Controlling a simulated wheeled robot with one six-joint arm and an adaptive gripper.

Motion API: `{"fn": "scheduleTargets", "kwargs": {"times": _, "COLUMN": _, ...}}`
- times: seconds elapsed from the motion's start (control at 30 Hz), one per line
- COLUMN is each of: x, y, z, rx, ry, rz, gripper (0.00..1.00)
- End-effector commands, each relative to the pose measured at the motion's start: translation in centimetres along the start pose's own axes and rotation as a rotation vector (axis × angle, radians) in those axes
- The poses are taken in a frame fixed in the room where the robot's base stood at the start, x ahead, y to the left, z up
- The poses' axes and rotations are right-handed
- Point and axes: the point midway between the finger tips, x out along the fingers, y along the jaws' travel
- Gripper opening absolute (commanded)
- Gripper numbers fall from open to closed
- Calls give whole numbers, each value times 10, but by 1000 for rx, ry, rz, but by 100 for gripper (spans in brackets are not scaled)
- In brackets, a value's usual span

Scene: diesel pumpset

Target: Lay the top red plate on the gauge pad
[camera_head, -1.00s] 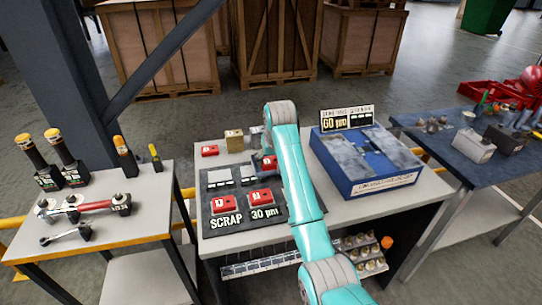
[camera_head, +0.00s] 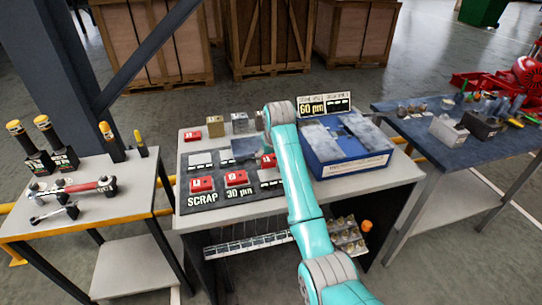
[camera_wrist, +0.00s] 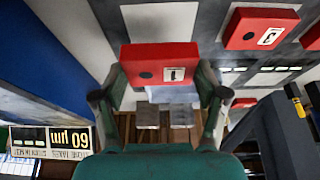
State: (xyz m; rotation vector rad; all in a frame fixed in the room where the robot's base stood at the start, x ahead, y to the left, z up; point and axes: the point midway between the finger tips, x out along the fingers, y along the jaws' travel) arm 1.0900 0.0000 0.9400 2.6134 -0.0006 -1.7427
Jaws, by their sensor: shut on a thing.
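My gripper (camera_wrist: 160,98) is shut on a red plate (camera_wrist: 160,64) with a white label reading 1. The head view shows the held plate's red edge (camera_head: 268,160) beside my arm, over the right side of the dark mat (camera_head: 222,202). I cannot tell whether it touches anything below. Two more red plates (camera_head: 202,184) (camera_head: 236,177) lie on the mat's front row; the one labelled 3 also shows in the wrist view (camera_wrist: 262,29). A blue-grey patch (camera_head: 245,148) lies left of the held plate. I cannot tell which surface is the gauge pad.
A blue box (camera_head: 345,163) stands right of the mat, with a 60 µm sign (camera_head: 326,106) behind it. Another red plate (camera_head: 193,136) and small blocks (camera_head: 216,126) stand behind the mat. Side tables stand left (camera_head: 100,175) and right (camera_head: 430,185).

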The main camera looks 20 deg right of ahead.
Motion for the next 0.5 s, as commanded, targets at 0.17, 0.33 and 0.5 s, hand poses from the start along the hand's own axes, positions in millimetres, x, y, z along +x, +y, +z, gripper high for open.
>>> {"fn": "scheduleTargets", "kwargs": {"times": 0.17, "x": 13, "y": 0, "z": 6, "rx": 0, "ry": 0, "rz": 0, "gripper": 17}}
{"fn": "scheduleTargets", "kwargs": {"times": 0.33, "x": 26, "y": 0, "z": 11, "rx": 0, "ry": 0, "rz": 0, "gripper": 17}}
{"fn": "scheduleTargets", "kwargs": {"times": 0.5, "x": 32, "y": 0, "z": 13, "rx": 0, "ry": 2, "rz": 0, "gripper": 17}}
